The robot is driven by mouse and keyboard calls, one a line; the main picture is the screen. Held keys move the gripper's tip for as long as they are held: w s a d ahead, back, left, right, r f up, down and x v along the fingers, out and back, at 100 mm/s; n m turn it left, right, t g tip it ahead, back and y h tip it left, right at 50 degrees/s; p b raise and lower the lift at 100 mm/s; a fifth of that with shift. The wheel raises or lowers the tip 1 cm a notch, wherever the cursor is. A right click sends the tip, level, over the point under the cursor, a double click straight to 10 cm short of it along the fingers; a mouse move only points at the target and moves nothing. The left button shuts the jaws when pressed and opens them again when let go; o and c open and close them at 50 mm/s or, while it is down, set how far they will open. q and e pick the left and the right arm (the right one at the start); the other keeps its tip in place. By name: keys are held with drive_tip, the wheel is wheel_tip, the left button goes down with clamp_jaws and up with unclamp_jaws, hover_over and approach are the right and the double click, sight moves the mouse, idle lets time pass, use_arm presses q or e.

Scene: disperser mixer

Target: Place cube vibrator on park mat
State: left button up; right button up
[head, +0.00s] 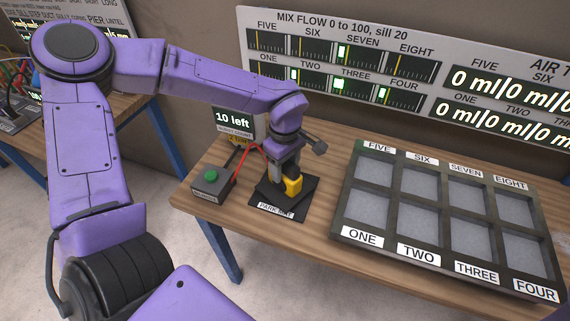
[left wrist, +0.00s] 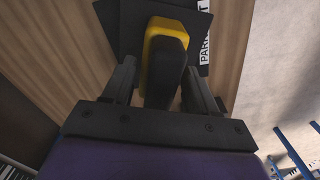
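The cube vibrator, a yellow block (head: 293,186) with a dark upper part, stands on the black park mat (head: 297,208). A dark plate under the block lies turned at an angle to the mat. My left gripper (head: 284,178) is pointed down over the vibrator, with a finger on the left of the yellow block. In the left wrist view, the fingers (left wrist: 160,85) stand on either side of the vibrator's dark part (left wrist: 166,70), with a gap showing at the left finger. The gripper looks open around it. My right gripper is out of view.
A box with a green button (head: 211,176) stands left of the mat, near the table edge. A sign reading "10 left" (head: 234,121) and a red cable are behind. A dark tray with numbered compartments (head: 382,235) fills the table's right side.

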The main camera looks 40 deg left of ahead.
use_arm(q)
drive_tip(key=shift+o, duration=0.6)
drive_tip(key=shift+r, duration=0.1)
wheel_tip(320, 180, up, 12)
drive_tip(key=shift+r, duration=0.1)
